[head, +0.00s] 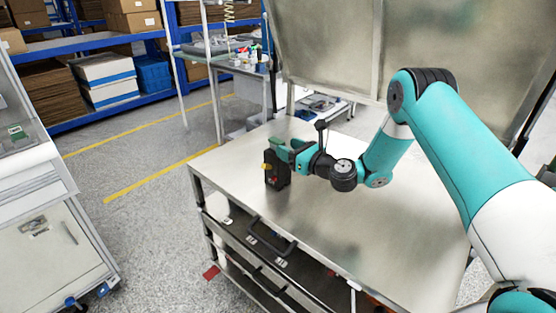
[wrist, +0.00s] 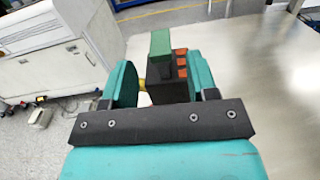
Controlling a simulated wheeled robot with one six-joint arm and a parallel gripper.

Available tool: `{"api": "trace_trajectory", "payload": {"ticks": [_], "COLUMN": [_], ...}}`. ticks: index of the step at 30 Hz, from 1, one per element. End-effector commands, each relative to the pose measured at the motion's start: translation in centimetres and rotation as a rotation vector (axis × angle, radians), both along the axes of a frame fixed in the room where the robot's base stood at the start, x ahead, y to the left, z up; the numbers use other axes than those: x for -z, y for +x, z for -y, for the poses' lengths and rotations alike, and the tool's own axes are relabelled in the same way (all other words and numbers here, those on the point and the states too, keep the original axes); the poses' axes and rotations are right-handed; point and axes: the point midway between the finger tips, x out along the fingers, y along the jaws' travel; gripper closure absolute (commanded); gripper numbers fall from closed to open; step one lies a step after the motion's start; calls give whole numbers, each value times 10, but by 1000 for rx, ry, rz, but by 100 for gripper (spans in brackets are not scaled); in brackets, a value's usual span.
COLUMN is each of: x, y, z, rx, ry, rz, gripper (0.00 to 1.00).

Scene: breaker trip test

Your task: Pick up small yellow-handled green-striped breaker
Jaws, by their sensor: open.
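The breaker (head: 274,171) stands upright on the metal table (head: 330,225), near its left edge. It is small and black, with a yellow part on its left side. In the wrist view the breaker (wrist: 165,78) shows a green block on top, orange-red parts on the right and a bit of yellow at the left. My gripper (head: 283,152) is at the breaker from the right. In the wrist view my gripper (wrist: 160,82) is open, with one teal finger on each side of the breaker. A gap shows at the left finger; contact at the right one is unclear.
A white cabinet (head: 35,190) stands at the left, across a strip of floor. Upright metal panels (head: 335,45) rise behind the table. A workbench with bottles (head: 245,58) and blue shelves (head: 70,45) stand farther back. The table's right part is bare.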

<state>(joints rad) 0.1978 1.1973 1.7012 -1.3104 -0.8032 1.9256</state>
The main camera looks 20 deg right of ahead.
Motion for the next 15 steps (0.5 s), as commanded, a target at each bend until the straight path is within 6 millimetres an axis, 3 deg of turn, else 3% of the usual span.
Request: {"api": "trace_trajectory", "payload": {"ticks": [15], "x": [-1], "y": [47], "z": [-27], "rx": [0], "ry": [0], "rz": [2], "gripper": [47]}}
